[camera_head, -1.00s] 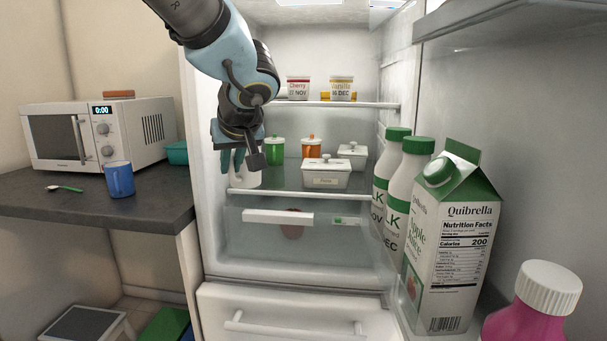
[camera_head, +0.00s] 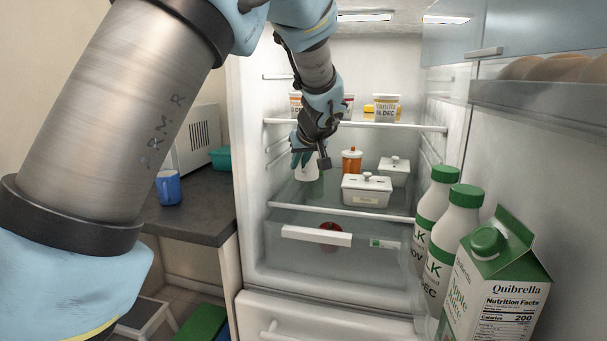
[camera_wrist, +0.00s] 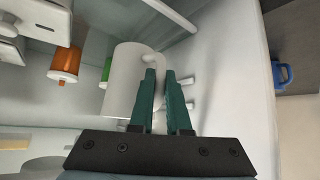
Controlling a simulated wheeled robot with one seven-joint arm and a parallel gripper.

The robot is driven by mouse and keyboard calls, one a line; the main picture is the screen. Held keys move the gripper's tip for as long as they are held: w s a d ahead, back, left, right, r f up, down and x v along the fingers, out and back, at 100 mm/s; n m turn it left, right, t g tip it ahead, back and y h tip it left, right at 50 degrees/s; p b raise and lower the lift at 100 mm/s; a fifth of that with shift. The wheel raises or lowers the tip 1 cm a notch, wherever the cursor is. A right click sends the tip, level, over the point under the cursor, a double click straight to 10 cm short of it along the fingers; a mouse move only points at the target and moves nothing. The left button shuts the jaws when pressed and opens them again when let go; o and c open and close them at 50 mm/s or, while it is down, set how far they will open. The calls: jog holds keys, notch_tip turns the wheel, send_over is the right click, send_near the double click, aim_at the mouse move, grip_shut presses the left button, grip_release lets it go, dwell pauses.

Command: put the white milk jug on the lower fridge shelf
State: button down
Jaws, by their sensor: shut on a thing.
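The white milk jug (camera_head: 307,172) is inside the fridge, above the left part of the lower shelf (camera_head: 340,210). My gripper (camera_head: 302,150) is shut on it from above. In the wrist view, the teal fingers (camera_wrist: 163,90) close on the jug's handle side, and the jug's white body (camera_wrist: 122,85) is left of them. I cannot tell whether the jug's base touches the shelf.
An orange canister (camera_head: 351,162) and white lidded containers (camera_head: 367,189) stand right of the jug. A green jar (camera_wrist: 106,72) is partly hidden by it. The upper shelf (camera_head: 355,123) is above. Green-capped bottles (camera_head: 437,205) and a carton (camera_head: 490,280) fill the door.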

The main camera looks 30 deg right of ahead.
aim_at(303, 180)
jog(key=shift+w+d+r+p, duration=0.1)
jog(key=shift+w+d+p, duration=0.5)
jog(key=shift+w+d, duration=0.55)
jog(key=shift+w+f, duration=0.15)
jog(key=shift+f, duration=0.15)
notch_tip(303, 180, down, 6)
jog(key=shift+r+p, duration=0.15)
jog(key=shift+p, duration=0.85)
jog(key=shift+w+d+p, duration=0.1)
jog(key=shift+p, duration=0.3)
jog(key=shift+f, duration=0.45)
jog(key=shift+f, duration=0.1)
jog(key=c, duration=0.9)
grip_release()
